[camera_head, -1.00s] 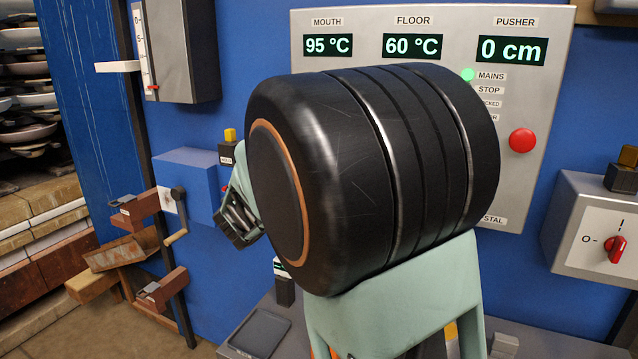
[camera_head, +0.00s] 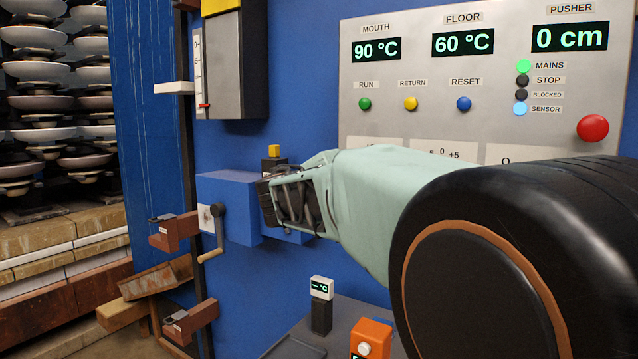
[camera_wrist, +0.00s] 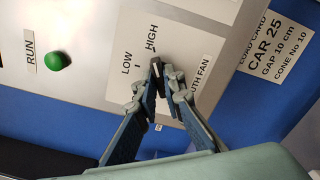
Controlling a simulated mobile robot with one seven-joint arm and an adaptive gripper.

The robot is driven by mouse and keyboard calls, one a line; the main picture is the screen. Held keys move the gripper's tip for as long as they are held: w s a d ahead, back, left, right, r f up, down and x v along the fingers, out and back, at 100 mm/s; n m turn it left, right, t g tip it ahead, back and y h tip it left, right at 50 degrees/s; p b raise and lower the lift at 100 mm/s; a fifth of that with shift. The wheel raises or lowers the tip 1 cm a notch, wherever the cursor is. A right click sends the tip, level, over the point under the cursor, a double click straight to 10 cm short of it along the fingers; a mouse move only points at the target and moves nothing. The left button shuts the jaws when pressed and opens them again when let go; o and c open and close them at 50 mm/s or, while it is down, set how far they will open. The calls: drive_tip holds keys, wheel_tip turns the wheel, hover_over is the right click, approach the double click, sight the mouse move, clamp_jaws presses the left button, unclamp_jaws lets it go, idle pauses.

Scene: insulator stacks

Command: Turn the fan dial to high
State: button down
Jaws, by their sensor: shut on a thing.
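In the wrist view the fan dial (camera_wrist: 157,67) sits on a white label plate marked LOW and HIGH, with a partly covered word ending in "UTH FAN". Only a small dark bit of the dial shows between the fingertips. My gripper (camera_wrist: 159,82) is shut on it, with both fingers closing in from below. The dial's visible end lies near the HIGH mark, but its exact pointing is hard to tell. In the head view my gripper (camera_head: 272,203) is in front of the blue wall, and the dial is hidden.
A grey control panel (camera_head: 480,100) reads mouth 90 °C, floor 60 °C, pusher 0 cm. A green RUN button (camera_wrist: 57,61) is left of the dial in the wrist view. A blue box with a crank (camera_head: 212,230) is beside my gripper. A load card (camera_wrist: 278,45) hangs at right.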

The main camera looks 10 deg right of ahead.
idle(0.6)
drive_tip(key=c, duration=2)
unclamp_jaws()
drive_tip(key=shift+c, duration=0.2)
